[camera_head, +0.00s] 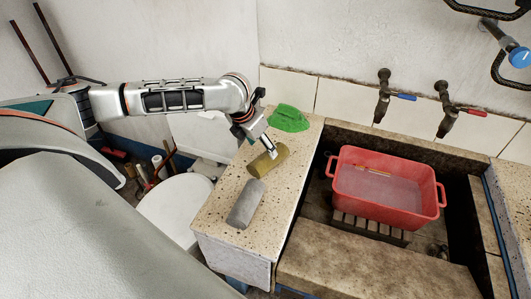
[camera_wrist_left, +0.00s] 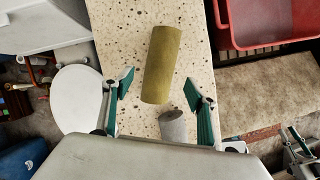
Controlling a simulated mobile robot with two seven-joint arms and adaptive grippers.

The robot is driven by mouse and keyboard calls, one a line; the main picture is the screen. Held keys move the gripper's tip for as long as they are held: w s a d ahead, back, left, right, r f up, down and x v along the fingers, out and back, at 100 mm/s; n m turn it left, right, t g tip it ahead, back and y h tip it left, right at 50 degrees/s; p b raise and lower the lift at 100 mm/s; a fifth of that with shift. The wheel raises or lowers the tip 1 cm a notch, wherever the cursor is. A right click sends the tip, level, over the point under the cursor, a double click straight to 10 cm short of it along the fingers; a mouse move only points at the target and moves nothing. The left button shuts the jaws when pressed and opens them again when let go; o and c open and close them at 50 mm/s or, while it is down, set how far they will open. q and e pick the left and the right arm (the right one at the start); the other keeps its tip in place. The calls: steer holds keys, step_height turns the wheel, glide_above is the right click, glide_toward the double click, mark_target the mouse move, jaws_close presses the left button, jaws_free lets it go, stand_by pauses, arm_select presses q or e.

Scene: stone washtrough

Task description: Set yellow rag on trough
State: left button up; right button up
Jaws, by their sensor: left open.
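The yellow rag (camera_head: 269,160) is an olive-yellow roll lying on the speckled stone ledge (camera_head: 212,218) left of the trough basin. It also shows in the left wrist view (camera_wrist_left: 160,66). My left gripper (camera_head: 270,150) is over the rag, and in the left wrist view its open fingers (camera_wrist_left: 158,88) stand apart on either side of the rag's near end. The stone trough (camera_head: 365,268) has a pale front slab and a dark sunken basin. Part of what looks like my right gripper (camera_wrist_left: 298,155) shows at the lower right of the wrist view.
A grey roll (camera_head: 246,204) lies on the ledge nearer than the yellow rag, and a green cloth (camera_head: 289,118) lies behind it. A red tub (camera_head: 383,213) of water stands in the basin on a dark slatted rack. Two taps (camera_head: 382,100) (camera_head: 448,113) stick out above.

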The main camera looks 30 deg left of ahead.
arm_select(q)
steer(key=shift+v, duration=2.05)
steer(key=shift+f, duration=0.1)
